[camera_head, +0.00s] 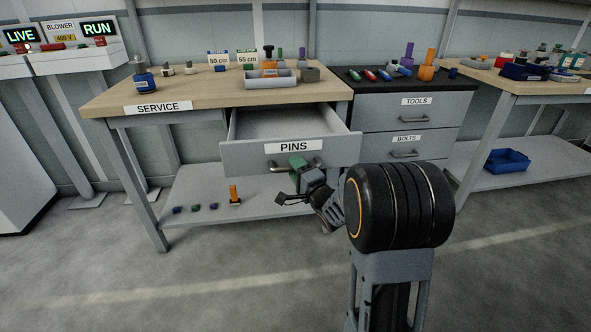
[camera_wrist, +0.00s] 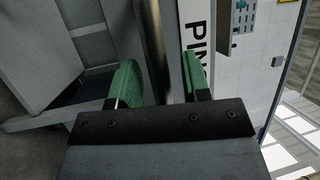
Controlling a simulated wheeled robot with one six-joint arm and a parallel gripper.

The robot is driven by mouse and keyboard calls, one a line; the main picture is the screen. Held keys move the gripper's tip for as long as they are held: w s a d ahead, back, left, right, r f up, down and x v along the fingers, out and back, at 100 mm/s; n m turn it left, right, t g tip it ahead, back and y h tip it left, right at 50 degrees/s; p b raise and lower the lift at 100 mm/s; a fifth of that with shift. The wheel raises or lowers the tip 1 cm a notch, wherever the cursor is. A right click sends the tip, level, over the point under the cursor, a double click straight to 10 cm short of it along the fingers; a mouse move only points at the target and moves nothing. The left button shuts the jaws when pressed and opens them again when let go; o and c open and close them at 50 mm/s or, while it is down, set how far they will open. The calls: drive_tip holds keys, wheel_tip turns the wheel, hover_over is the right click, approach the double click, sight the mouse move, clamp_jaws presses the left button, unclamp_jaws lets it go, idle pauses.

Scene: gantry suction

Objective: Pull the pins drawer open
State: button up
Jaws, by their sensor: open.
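The grey pins drawer (camera_head: 250,157) sits under the service bench, labelled PINS. It stands partly out from the bench, and the bare inside of it shows from above. Its dark metal bar handle (camera_head: 278,168) runs across the front below the label. My gripper (camera_head: 299,170) is at the right part of the handle. In the wrist view the handle (camera_wrist: 154,45) passes between the two green fingers of my gripper (camera_wrist: 160,82). The fingers are apart, with a gap on either side of the bar. The PINS label (camera_wrist: 195,35) shows sideways beside the right finger.
The lower shelf (camera_head: 240,205) holds several small coloured pieces. A grey cabinet with TOOLS and BOLTS drawers (camera_head: 412,118) stands to the right. The floor in front is clear.

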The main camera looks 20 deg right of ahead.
drive_tip(key=shift+s+d, duration=0.1)
drive_tip(key=b+v, duration=0.8)
drive_tip(key=v, duration=0.5)
drive_tip(key=shift+s+f+b, duration=0.2)
drive_tip(key=shift+s+b, duration=0.05)
drive_tip(key=shift+b, duration=0.1)
drive_tip(key=shift+d, duration=0.1)
